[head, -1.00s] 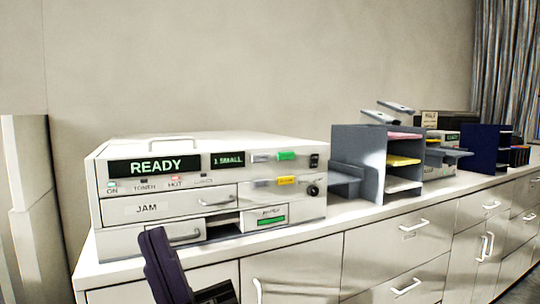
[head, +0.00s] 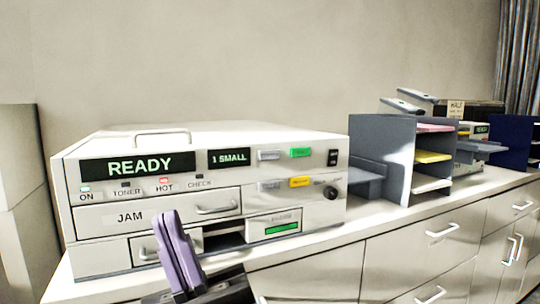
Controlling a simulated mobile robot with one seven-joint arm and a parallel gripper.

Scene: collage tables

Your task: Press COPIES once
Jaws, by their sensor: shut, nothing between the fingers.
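The white copier (head: 200,190) stands on the counter at left centre. Its main display (head: 138,166) reads READY and a smaller display (head: 229,158) reads 1 SMALL. Right of these are a grey button (head: 269,155) and a green button (head: 301,152), with a second grey button (head: 269,185) and a yellow button (head: 301,182) below. The button labels are too small to read, so I cannot tell which is COPIES. My gripper (head: 168,217) is shut and empty, its purple fingers pointing up in front of the lower left drawers, left of and below the buttons.
A black knob (head: 331,193) and a dark switch (head: 333,158) sit at the copier's right edge. The JAM drawer (head: 160,212) is below the displays. A grey paper sorter (head: 395,150) stands to the right on the counter (head: 390,220). White cabinet drawers with handles lie below.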

